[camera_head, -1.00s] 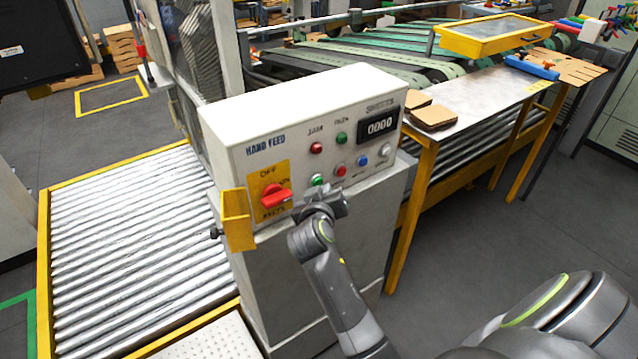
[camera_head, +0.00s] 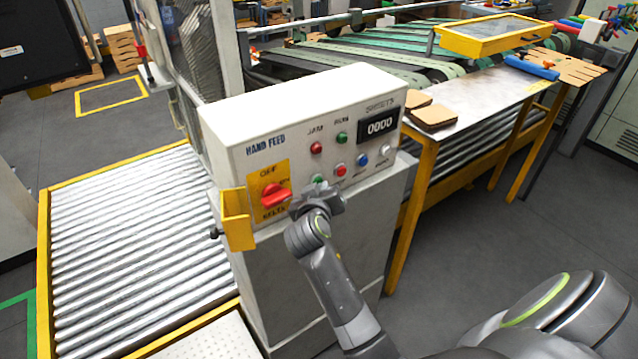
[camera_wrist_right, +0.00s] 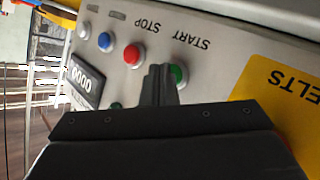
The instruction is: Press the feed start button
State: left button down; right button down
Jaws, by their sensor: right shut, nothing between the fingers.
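The hand feed control box (camera_head: 300,125) is pale grey, with its sloped front facing me. The green start button (camera_head: 317,180) sits in its lower row and is partly covered by my right gripper (camera_head: 318,189). In the right wrist view the green button (camera_wrist_right: 179,74) shows beside the START label. The right gripper's fingertips (camera_wrist_right: 160,75) are shut and empty, right at the button's edge. I cannot tell whether they touch it. The red stop button (camera_wrist_right: 133,55) is just beside them. My left gripper is not in view.
A red rotary switch (camera_head: 276,194) on a yellow plate is left of the start button. A yellow holder (camera_head: 236,220) juts from the box's left corner. Blue (camera_head: 362,160) and white buttons are to the right. The counter (camera_head: 379,126) reads 0000. Rollers (camera_head: 130,250) lie left.

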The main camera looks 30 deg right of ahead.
jog(key=shift+w+r, duration=0.25)
jog(key=shift+r, duration=0.15)
dwell(0.8)
jog(key=shift+s, duration=0.1)
jog(key=shift+s+f, duration=0.3)
jog(key=shift+f, duration=0.1)
jog(key=shift+s, duration=0.15)
jog(key=shift+s+p, duration=0.1)
jog(key=shift+p, duration=0.2)
jog(key=s, duration=0.2)
jog(key=s+p, duration=0.1)
jog(key=s, duration=0.2)
jog(key=shift+d+p, duration=0.2)
jog(key=shift+p, duration=0.1)
